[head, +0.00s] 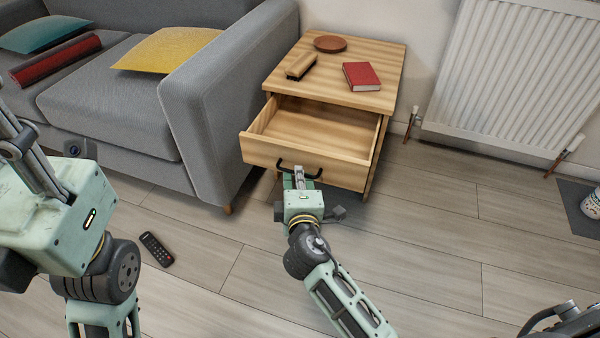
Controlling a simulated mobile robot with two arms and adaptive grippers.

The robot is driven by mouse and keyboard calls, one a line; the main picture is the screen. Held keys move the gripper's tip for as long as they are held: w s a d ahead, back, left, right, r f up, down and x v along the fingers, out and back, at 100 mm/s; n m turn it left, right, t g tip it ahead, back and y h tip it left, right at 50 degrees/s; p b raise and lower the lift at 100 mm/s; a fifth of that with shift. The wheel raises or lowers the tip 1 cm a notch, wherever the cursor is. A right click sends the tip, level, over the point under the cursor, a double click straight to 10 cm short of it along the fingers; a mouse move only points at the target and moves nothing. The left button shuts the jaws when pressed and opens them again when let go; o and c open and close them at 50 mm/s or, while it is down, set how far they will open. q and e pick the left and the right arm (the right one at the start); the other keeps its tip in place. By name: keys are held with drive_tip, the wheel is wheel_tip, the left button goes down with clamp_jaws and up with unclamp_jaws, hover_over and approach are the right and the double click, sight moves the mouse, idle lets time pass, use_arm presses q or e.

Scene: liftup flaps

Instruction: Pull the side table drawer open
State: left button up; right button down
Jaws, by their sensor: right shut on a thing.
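The wooden side table (384,99) stands between the sofa and the radiator. Its drawer (340,177) is pulled well out toward me, and its inside looks empty. A dark handle (318,174) is on the drawer front. My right gripper (299,172) is shut on the handle, and its fingers hide part of it. My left gripper (14,146) is at the left edge of the picture, away from the table. Its fingertips are not clear enough to tell whether it is open or shut.
A red book (362,76), a brush (300,66) and a brown dish (330,43) lie on the tabletop. The grey sofa (215,105) stands close on the left, the white radiator (510,75) on the right. A remote (156,249) lies on the floor.

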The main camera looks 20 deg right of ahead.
drive_tip(key=c, duration=1.9)
unclamp_jaws()
drive_tip(key=shift+s, duration=0.1)
drive_tip(key=v, duration=1.2)
drive_tip(key=shift+r, duration=0.1)
